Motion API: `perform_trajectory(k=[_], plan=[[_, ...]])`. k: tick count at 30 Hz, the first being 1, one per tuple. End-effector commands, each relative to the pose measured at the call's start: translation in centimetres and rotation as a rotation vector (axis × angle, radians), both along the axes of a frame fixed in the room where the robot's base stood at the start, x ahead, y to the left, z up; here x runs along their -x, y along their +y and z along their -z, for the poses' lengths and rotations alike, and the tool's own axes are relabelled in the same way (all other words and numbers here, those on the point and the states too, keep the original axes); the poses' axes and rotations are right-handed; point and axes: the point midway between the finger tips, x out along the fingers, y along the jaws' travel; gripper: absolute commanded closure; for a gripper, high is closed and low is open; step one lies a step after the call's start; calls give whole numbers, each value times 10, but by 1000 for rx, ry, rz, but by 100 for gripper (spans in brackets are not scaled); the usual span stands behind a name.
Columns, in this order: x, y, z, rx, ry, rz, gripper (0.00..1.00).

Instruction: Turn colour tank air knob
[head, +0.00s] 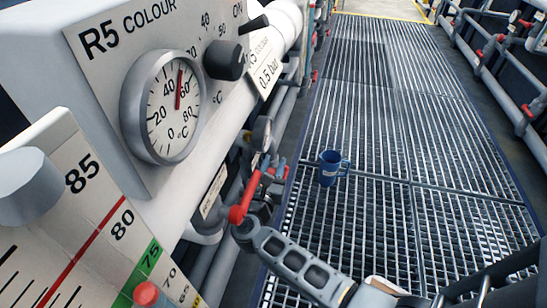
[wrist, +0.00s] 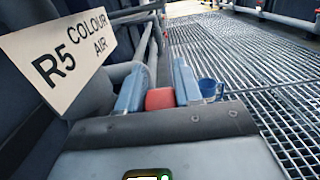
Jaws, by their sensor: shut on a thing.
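In the wrist view, my gripper (wrist: 159,82) has its two pale blue-grey fingers on either side of a red knob (wrist: 160,98) and is shut on it. A white sign reading R5 COLOUR AIR (wrist: 68,58) is close by on the left. In the head view, a red handle (head: 241,211) is on the pipework below the gauge box, beside a small tilted label plate (head: 214,190). A grey slotted part of my arm reaches it from the lower right. The fingers' contact is hard to make out there.
A temperature gauge (head: 163,106) and a black selector knob (head: 225,60) are on the R5 COLOUR box. A level scale (head: 92,225) stands at front left. A blue mug (head: 329,170) sits on the grating walkway (head: 400,130), which is otherwise largely clear. Pipes run along both sides.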

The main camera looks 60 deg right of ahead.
Motion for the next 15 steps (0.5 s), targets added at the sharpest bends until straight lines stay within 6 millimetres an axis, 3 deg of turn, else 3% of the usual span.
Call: perform_trajectory(k=[15], plan=[[0,-2,5,-155,59,0,96]])
